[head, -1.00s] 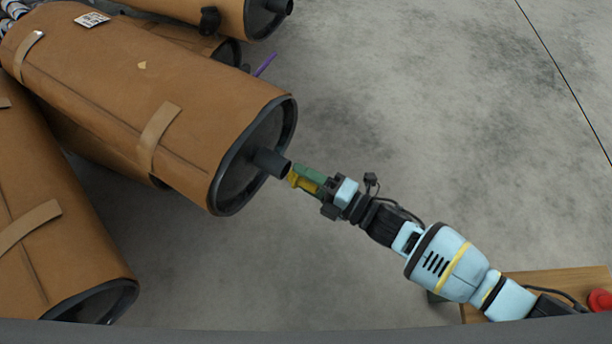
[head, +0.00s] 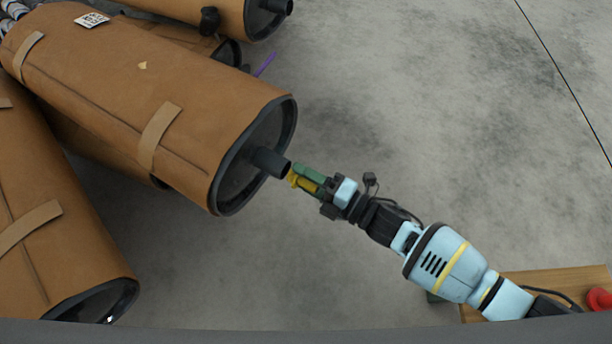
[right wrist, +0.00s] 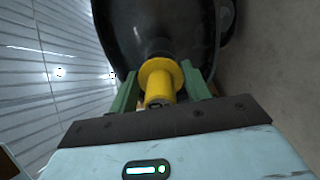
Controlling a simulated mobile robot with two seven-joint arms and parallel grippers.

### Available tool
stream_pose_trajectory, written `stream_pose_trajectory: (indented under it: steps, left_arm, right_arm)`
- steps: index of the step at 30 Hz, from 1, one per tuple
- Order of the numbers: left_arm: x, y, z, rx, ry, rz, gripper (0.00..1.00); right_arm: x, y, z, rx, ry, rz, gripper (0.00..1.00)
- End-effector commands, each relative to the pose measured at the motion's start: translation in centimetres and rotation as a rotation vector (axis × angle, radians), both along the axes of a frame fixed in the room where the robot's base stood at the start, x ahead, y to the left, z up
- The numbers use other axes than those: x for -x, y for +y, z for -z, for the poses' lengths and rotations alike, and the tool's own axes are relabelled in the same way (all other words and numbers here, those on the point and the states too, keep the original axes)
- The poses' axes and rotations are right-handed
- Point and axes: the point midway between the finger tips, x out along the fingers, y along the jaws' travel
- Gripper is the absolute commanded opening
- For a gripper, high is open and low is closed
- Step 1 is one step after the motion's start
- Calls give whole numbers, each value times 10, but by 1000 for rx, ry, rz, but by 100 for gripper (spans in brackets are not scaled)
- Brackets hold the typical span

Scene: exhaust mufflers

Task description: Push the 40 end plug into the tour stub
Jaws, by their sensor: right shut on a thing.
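The stub (head: 271,162) is a short dark pipe that sticks out of the black end cap of a large brown-wrapped muffler (head: 150,95). It also shows in the right wrist view (right wrist: 160,46), behind the plug. The end plug (right wrist: 158,80) is yellow with a wide flange. My right gripper (head: 306,178) has green fingers and is shut on the plug (head: 295,182), which sits at the stub's mouth. In the right wrist view the plug's flange hides the mouth, so I cannot tell how far it is in. My left gripper is not in view.
Another brown muffler (head: 50,240) lies at the lower left, and one more (head: 215,12) at the top. A purple stick-like thing (head: 264,65) shows behind the main muffler. A wooden board (head: 560,285) with a red button (head: 600,299) is at the lower right. The concrete floor on the right is clear.

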Motion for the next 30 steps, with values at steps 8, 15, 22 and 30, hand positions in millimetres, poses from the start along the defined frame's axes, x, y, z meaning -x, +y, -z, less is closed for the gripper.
stream_pose_trajectory:
  steps: [8,15,22,30]
  left_arm:
    - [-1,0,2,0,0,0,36]
    - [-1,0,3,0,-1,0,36]
    - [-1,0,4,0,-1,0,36]
    - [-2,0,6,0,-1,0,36]
  right_arm:
    - [-3,6,0,0,-1,-1,26]
    - [-6,10,0,0,-2,-1,26]
    - [-9,14,0,0,-1,0,26]
    - [-12,19,0,-1,0,0,26]
